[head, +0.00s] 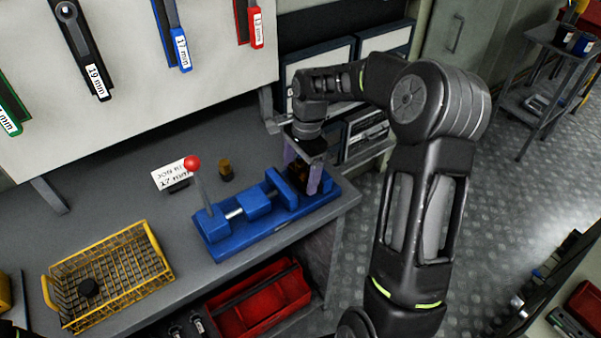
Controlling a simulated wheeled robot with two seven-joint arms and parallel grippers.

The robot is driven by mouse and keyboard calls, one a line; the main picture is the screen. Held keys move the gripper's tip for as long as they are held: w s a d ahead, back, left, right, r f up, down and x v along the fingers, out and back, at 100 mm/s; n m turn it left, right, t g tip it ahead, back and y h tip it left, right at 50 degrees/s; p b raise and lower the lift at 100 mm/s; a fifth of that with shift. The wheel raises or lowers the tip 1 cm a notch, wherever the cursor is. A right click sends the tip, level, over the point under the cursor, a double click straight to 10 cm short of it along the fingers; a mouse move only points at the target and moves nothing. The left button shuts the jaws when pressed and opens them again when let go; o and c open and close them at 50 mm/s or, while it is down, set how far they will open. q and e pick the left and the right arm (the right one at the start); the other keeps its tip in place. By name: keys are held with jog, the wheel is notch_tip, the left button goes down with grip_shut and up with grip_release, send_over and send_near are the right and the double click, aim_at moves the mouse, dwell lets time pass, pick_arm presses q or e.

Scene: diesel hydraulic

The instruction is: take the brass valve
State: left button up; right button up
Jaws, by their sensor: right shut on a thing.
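My right gripper (304,178) reaches down over the right end of the blue vise (225,231) on the grey workbench. Its fingers are shut on a dark, brass-toned piece (298,172), which appears to be the brass valve. The fingers hide much of it, and I cannot tell whether it still touches the vise. A small brass-brown cylinder (226,171) stands apart on the bench behind the vise. My left gripper is not in view.
The vise has a lever with a red knob (192,162). A white label card (172,175) lies behind it. Wrenches hang on the panel above. A red tray (262,310) is below the bench.

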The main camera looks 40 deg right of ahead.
aim_at(300, 163)
notch_tip(300, 163, up, 10)
jog(key=shift+f+p, duration=0.15)
jog(key=shift+p, duration=0.15)
dwell(0.6)
